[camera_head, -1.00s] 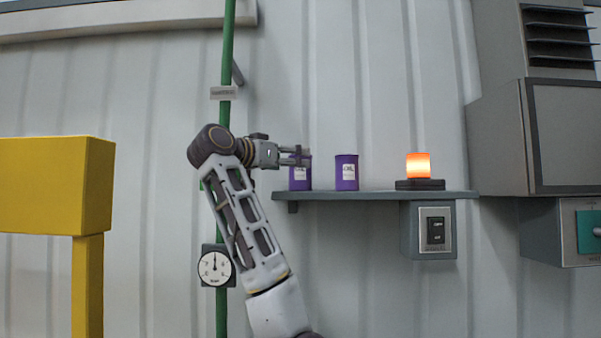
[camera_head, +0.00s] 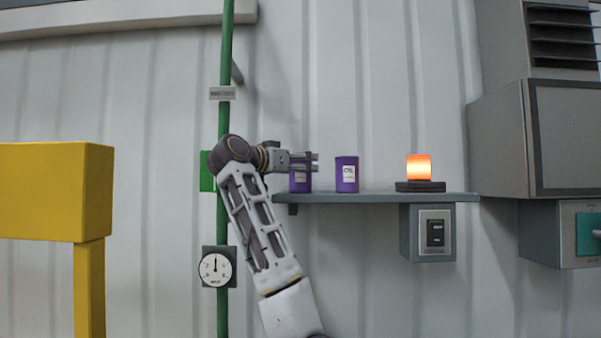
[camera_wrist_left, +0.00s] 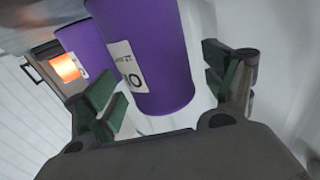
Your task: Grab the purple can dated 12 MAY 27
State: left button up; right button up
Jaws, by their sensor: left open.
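Two purple cans with white OIL labels stand upright on the wall shelf (camera_head: 380,197). The left can (camera_head: 299,184) is partly hidden behind my left gripper (camera_head: 312,162), which comes in from the left at the can's upper part. The right can (camera_head: 347,173) stands clear of it. In the left wrist view my left gripper (camera_wrist_left: 164,86) is open, with the near can (camera_wrist_left: 150,45) in the gap between its fingers and the other can (camera_wrist_left: 88,42) beyond. I cannot tell whether the fingers touch the can. The label dates are too small to read. My right gripper is not in view.
A glowing orange lamp (camera_head: 418,168) stands on the shelf to the right of the cans. A green pipe (camera_head: 224,120) with a gauge (camera_head: 215,267) runs up the wall behind my left arm. A yellow post (camera_head: 90,285) is at the left.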

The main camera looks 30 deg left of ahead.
pick_arm(q)
jog(key=shift+w+d, duration=0.1)
jog(key=shift+w, duration=0.25)
jog(key=c, duration=1.4)
